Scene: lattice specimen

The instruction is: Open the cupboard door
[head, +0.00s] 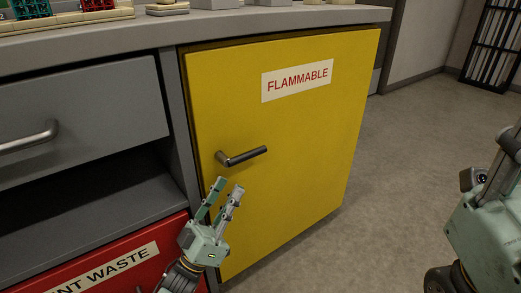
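The yellow cupboard door (290,150) fills the middle of the head view, with a white label reading FLAMMABLE (297,81) near its top. A dark bar handle (242,156) sticks out near its left edge. A thin dark gap shows along the door's top and left edges; I cannot tell if it is slightly ajar. My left gripper (229,185) is below the handle, in front of the door's lower left part. Its two fingers point up and stand apart, with nothing between them. My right arm shows at the right edge, but its fingers are not in view.
A grey drawer with a metal handle (28,137) and an open shelf are left of the door. A red front with a WASTE label (100,268) is below them. The grey countertop (200,27) holds several small objects. Clear floor (410,150) lies to the right.

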